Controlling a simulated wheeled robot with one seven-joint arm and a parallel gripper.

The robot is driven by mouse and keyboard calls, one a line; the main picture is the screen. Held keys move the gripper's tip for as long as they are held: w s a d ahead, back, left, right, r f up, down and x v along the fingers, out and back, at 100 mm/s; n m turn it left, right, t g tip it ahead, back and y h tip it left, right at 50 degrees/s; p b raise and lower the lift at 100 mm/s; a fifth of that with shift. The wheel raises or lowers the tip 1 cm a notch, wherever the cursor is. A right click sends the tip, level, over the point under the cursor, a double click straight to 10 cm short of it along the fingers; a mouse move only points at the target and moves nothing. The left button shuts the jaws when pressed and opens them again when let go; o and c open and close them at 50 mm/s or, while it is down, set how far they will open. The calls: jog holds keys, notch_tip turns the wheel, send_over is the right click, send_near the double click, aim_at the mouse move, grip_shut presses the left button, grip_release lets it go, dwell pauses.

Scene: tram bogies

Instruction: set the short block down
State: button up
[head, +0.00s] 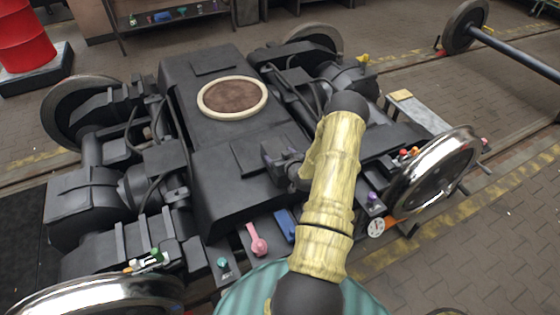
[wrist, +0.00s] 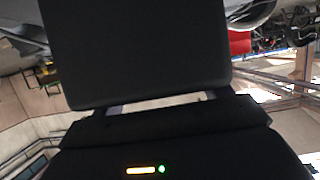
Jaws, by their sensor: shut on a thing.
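My gripper (head: 280,158) is at the end of my pale yellow arm, over the near part of the dark bogie frame (head: 225,175). In the wrist view a large dark, flat-faced block (wrist: 135,50) stands right in front of the gripper and fills the upper middle. I take it to be the short block, held between the jaws. The fingertips are hidden behind it. In the head view I cannot make the held block out against the dark frame. I cannot tell whether it touches the frame.
A pink tool (head: 257,242) and a blue piece (head: 285,225) lie at the frame's near edge. A round white dial (head: 376,227) is to their right. A shiny wheel (head: 435,178) stands at the right. A ringed brown disc (head: 233,96) sits on the frame's middle.

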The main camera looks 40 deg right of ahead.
notch_tip(320, 180, up, 8)
jog(key=shift+f+b, duration=0.25)
jog(key=shift+b, duration=0.15)
dwell(0.4)
